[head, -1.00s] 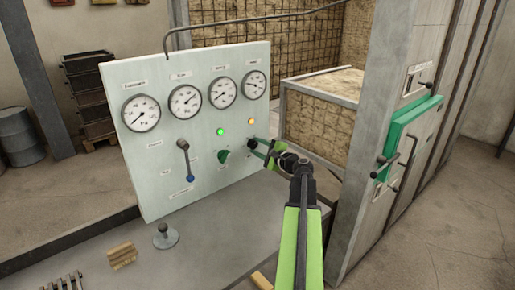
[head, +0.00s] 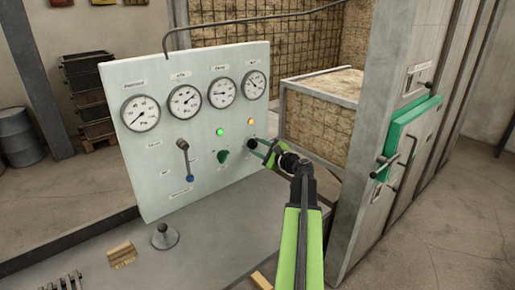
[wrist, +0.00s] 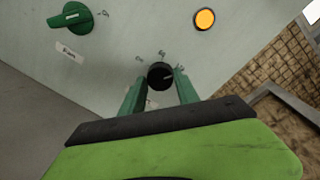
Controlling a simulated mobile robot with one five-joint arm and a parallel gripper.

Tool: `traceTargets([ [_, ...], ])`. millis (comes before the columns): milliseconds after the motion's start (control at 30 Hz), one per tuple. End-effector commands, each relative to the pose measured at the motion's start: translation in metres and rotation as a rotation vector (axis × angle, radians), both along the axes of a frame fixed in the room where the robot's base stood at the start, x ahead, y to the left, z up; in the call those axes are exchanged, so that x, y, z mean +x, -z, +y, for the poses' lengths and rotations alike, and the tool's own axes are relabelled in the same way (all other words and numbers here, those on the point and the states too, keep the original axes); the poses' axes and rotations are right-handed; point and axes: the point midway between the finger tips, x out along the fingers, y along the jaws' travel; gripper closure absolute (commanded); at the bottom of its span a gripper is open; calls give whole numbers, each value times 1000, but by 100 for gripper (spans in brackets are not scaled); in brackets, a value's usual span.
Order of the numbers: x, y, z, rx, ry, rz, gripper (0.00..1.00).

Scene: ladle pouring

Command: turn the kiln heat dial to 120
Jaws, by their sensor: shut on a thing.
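The black heat dial (head: 251,144) sits low on the right side of the pale control panel (head: 150,190). In the wrist view the dial (wrist: 159,74) has a light pointer mark toward its right side. Small printed numbers ring it, too blurred to read surely. My gripper (head: 257,147) is shut on the dial. In the wrist view its green fingers (wrist: 159,84) lie on either side of the dial, and my gripper body hides what is below.
A green knob (head: 222,156) is left of the dial, with a green lamp (head: 220,132) and an amber lamp (head: 251,122) above. A lever (head: 185,160) is further left. Several gauges line the panel top.

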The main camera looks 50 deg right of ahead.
Motion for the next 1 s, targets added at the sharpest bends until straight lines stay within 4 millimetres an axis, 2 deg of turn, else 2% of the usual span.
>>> traceTargets([
  [33, -1, 2, 1, -3, -2, 5, 60],
  [200, 0, 1, 1, -3, -2, 4, 41],
  [467, 0, 1, 1, -2, -1, 2, 41],
  [567, -7, 0, 2, -2, -1, 1, 41],
  [667, -27, -2, 4, -1, 3, 1, 41],
  [1000, -121, -7, 12, -2, 2, 2, 41],
])
